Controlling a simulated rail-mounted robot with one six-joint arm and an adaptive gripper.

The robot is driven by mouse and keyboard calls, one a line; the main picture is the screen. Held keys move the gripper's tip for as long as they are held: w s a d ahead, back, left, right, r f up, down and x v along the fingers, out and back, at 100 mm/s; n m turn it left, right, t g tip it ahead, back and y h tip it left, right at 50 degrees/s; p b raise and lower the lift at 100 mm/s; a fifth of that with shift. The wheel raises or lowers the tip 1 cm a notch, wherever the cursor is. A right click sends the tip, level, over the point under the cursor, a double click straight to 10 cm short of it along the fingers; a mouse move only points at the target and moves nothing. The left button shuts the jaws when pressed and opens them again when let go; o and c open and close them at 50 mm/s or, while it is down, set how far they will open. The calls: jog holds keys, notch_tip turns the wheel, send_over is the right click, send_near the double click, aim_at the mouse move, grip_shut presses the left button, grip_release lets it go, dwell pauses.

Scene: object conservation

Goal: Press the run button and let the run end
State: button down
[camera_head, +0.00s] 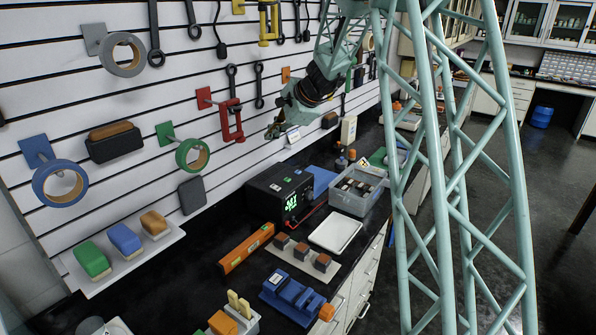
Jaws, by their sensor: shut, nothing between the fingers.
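A black box-shaped device (268,188) with a lit green display stands on the dark bench near the middle of the view. Small marks and knobs show on its front, but they are too small for me to tell which is the run button. The digits on the display are not readable. My gripper (271,132) is shut and empty. It is up in the air in front of the slatted wall, above and behind the device in the picture, and apart from it.
A grey bin (350,205), a white tray (335,234), an orange level (246,250) and a blue block-like fixture (290,297) crowd the bench around the device. Tools and tape rolls hang on the slatted wall (80,120). My pale green lattice structure blocks part of the right side.

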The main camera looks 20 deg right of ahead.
jog(key=w+d+f+m+p, duration=0.2)
jog(key=w+d+f+m, duration=0.1)
jog(key=w+d+f, duration=0.3)
jog(key=m+h+p, duration=0.2)
jog(key=m+p, duration=0.1)
jog(key=m, duration=0.1)
send_over(298, 172)
notch_tip(298, 172, down, 6)
jog(key=shift+s+f+t, duration=0.1)
jog(key=shift+f+t, duration=0.1)
jog(key=shift+t, duration=0.2)
jog(key=shift+f+b, duration=0.15)
jog(key=shift+b, duration=0.15)
jog(key=shift+f+b, duration=1.55)
jog(key=shift+f, duration=1.3)
jog(key=shift+f+b, duration=1.35)
jog(key=shift+b, duration=0.05)
